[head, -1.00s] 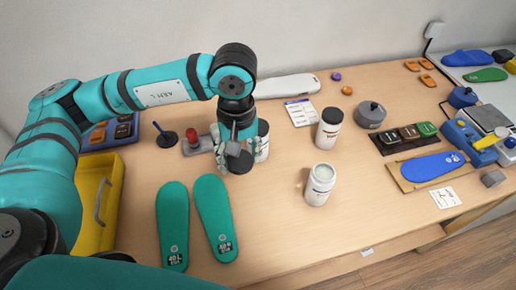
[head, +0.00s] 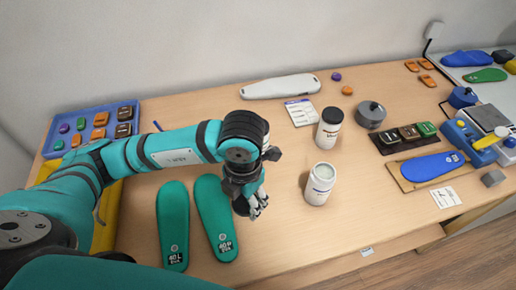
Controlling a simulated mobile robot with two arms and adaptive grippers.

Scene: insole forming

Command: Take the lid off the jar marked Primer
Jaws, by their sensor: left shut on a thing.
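My left gripper (head: 254,203) is low over the table, right of the green insoles and left of the open white jar (head: 318,187). It is shut on a small dark thing (head: 241,207), which looks like a round black lid, mostly covered by the fingers. The open jar stands upright with its pale contents showing. A second white jar (head: 328,132) behind it has its black lid on. The jar labels are too small to read, so I cannot tell which is Primer. A third jar seen earlier is now hidden behind my arm. My right gripper is not in view.
Two green insoles (head: 214,210) lie just left of the gripper. A blue tray (head: 88,130) of small blocks is at the far left. A grey round container (head: 370,114) and a blue insole (head: 431,167) lie to the right. The table front of the open jar is clear.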

